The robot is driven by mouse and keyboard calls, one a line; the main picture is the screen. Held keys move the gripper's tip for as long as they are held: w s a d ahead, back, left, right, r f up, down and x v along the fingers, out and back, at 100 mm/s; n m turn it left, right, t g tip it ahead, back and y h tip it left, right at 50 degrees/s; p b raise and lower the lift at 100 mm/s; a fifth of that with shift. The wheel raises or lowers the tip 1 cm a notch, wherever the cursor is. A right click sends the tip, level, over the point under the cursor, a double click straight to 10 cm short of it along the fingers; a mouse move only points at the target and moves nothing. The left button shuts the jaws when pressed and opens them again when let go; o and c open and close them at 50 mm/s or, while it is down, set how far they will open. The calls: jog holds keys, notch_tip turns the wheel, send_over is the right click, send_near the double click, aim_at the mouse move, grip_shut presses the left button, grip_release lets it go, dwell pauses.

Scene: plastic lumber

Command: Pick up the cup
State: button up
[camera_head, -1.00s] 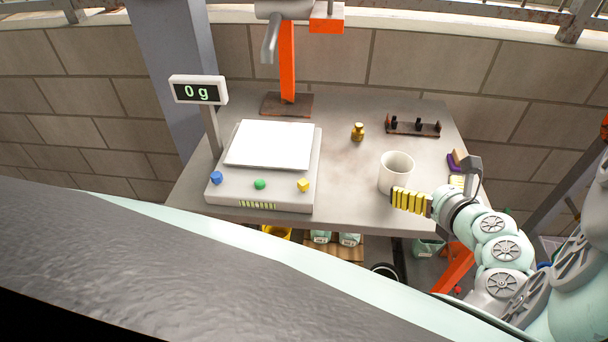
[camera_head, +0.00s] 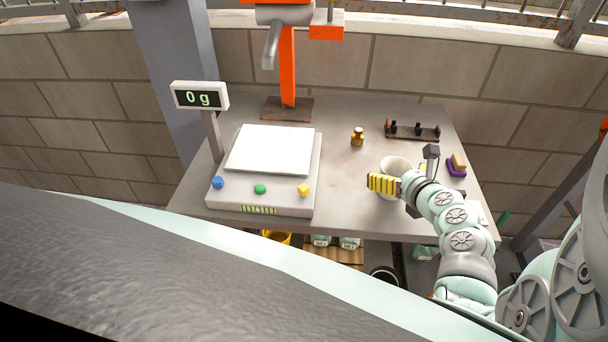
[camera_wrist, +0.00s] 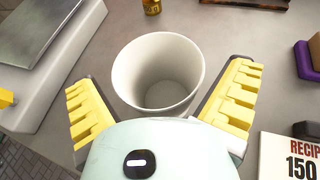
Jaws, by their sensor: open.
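The white cup (camera_head: 394,166) stands upright on the grey table, right of the scale. It is partly hidden behind my gripper in the head view. In the wrist view the cup (camera_wrist: 158,72) is open-topped and looks empty, and it lies just ahead of and between my fingers. My gripper (camera_head: 383,183) is at the near side of the cup. In the wrist view my gripper (camera_wrist: 165,105) is open, with one yellow ridged finger on each side of the cup's near part. I see a gap between each finger and the cup; no contact shows.
A scale (camera_head: 262,185) reading 0 g stands on the left. A small brass weight (camera_head: 357,137) stands behind the cup. A dark rack (camera_head: 412,131) lies at the back right. A purple and tan block (camera_head: 457,166) and a printed card (camera_wrist: 290,158) lie to the right.

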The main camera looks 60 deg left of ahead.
jog(key=shift+a+f, duration=0.1)
jog(key=shift+a, duration=0.25)
jog(key=c, duration=0.7)
jog(key=shift+c, duration=0.3)
